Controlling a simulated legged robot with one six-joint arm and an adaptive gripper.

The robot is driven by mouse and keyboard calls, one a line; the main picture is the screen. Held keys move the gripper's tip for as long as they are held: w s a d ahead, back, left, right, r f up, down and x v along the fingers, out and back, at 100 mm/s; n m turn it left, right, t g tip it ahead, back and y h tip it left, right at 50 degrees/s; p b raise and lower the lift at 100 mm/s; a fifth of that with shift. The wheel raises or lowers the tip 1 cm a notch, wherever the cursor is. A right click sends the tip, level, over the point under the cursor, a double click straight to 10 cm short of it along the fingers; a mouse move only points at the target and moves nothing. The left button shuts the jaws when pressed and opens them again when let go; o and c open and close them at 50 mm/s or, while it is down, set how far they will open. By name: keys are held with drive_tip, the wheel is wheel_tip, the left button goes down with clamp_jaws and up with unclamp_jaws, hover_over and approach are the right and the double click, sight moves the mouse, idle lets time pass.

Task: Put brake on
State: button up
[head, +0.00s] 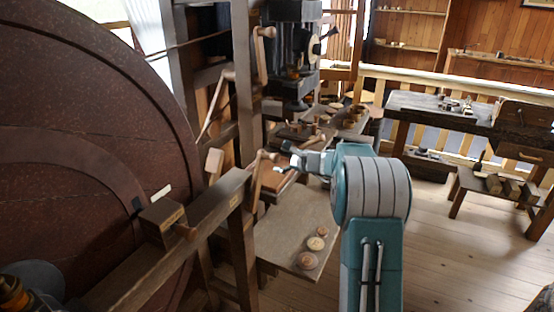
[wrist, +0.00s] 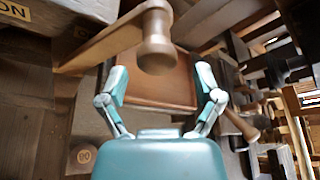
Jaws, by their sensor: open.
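My gripper (head: 281,158) is open and empty, reaching left from my teal arm. In the wrist view its two fingers (wrist: 160,74) are spread wide. A turned wooden knob (wrist: 155,42) on a wooden lever (wrist: 105,45) lies ahead between the fingertips; neither finger appears to touch it. In the head view a lever with a similar knob (head: 266,155) stands just left of the fingertips, by the wooden frame. A label (wrist: 14,11) reading "ON" is at the wrist view's top left. I cannot tell for sure which part is the brake.
A large dark red wheel (head: 90,130) fills the left. A wooden beam (head: 210,215) with a block (head: 162,220) runs beside it. A low board (head: 290,225) holds round wooden pieces.

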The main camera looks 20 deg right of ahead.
drive_tip(key=shift+x, duration=0.85)
drive_tip(key=shift+w+a, duration=0.1)
drive_tip(key=shift+a, duration=0.5)
drive_tip(key=c, duration=0.8)
drive_tip(key=shift+d, duration=0.25)
clamp_jaws()
